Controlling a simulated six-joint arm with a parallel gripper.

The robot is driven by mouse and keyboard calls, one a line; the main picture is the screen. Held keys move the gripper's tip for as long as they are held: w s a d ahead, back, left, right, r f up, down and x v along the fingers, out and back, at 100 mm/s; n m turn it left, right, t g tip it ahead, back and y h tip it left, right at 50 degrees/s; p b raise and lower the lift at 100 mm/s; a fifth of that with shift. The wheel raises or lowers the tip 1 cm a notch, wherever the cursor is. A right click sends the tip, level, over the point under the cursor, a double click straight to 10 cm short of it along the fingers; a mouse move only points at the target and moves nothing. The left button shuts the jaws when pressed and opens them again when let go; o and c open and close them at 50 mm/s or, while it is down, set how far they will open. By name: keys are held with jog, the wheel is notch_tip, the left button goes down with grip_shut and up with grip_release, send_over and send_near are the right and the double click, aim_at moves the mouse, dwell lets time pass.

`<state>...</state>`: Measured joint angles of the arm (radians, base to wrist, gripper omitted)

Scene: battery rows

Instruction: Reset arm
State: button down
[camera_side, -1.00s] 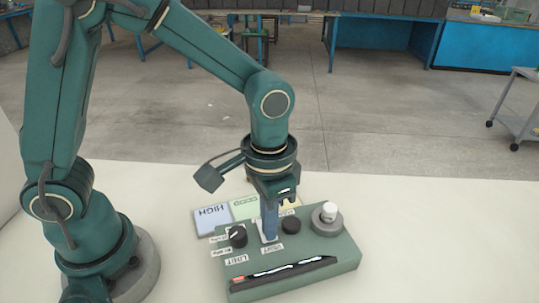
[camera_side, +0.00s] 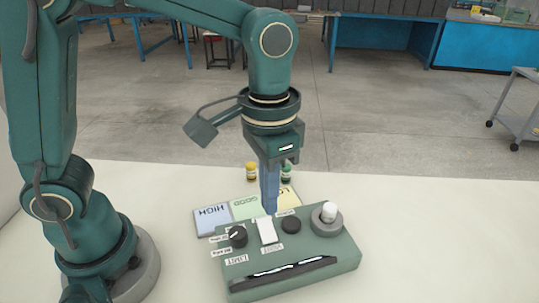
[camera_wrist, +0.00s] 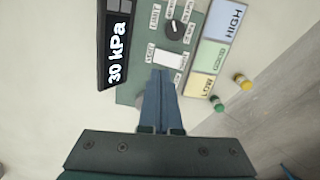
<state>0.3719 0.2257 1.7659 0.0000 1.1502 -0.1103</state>
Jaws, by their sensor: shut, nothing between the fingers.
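My gripper (camera_side: 270,211) is shut and empty, pointing down above the green control box (camera_side: 345,261). Its fingertips are just above and behind the white switch (camera_side: 267,232), with a gap to the box. In the wrist view the closed blue fingers (camera_wrist: 162,76) end beside the white switch (camera_wrist: 169,60). The box carries a black pointer knob (camera_side: 238,237), a round black knob (camera_side: 291,224) and a white-capped part on a grey round base (camera_side: 327,226). Its black display (camera_wrist: 117,45) reads 30 kPa in the wrist view.
Cards marked HIGH (camera_side: 211,219), GOOD (camera_side: 246,208) and LOW (camera_wrist: 205,84) lie behind the box. A yellow-topped vial (camera_side: 251,172) and a green-topped vial (camera_side: 287,171) stand beyond them. The white table (camera_side: 430,235) is clear at the right.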

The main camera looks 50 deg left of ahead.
jog(key=shift+r, duration=0.35)
jog(key=s+a+r+n+t, duration=0.2)
jog(key=a+r+t, duration=0.1)
jog(key=a+r, duration=0.2)
jog(key=s+a+f+n+t, duration=0.1)
jog(key=s+a+f+t, duration=0.1)
jog(key=s+a, duration=0.2)
jog(key=shift+s+t, duration=0.3)
jog(key=shift+s, duration=0.15)
